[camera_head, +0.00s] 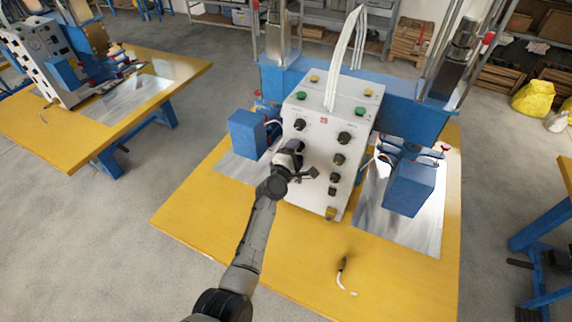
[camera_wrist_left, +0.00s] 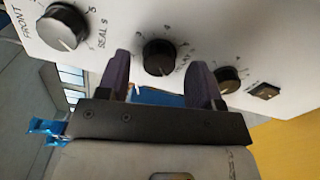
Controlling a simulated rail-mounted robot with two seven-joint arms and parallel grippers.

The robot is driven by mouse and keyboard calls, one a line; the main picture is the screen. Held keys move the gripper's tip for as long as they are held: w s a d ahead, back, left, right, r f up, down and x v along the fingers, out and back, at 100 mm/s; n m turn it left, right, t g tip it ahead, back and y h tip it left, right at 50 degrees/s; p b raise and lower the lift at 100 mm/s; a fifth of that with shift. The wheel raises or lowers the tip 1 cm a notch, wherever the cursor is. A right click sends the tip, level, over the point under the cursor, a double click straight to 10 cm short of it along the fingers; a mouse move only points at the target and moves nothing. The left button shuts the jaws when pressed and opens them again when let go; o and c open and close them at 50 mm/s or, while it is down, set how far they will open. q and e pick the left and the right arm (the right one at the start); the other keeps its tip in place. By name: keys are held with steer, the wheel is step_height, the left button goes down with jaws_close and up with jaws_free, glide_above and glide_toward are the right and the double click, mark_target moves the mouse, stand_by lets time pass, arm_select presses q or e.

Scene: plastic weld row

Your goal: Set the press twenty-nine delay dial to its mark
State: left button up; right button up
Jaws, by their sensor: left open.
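The white control box (camera_head: 318,150) stands on the yellow table, with a red number on its face that is too small to read surely. Its right column holds several black dials above a small switch. The dial I take as the delay dial (camera_head: 339,159) is second from the top there. In the left wrist view the delay dial (camera_wrist_left: 159,57) is a black knob with printed numbers around it; its label is partly hidden. My left gripper (camera_head: 312,173) is open in front of the box. Its dark fingers (camera_wrist_left: 160,80) appear on either side of that dial; I cannot tell if they touch it.
A larger seal dial (camera_wrist_left: 66,27) and a smaller dial (camera_wrist_left: 228,80) flank it, with a black switch (camera_wrist_left: 264,92) beyond. Blue blocks (camera_head: 409,187) (camera_head: 247,134) stand either side of the box. A small cable end (camera_head: 343,270) lies on the table (camera_head: 250,245), whose front is mostly clear.

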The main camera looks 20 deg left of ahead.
arm_select(q)
steer(key=s+p, duration=0.6)
steer(key=s, duration=0.7)
steer(key=shift+a, duration=0.3)
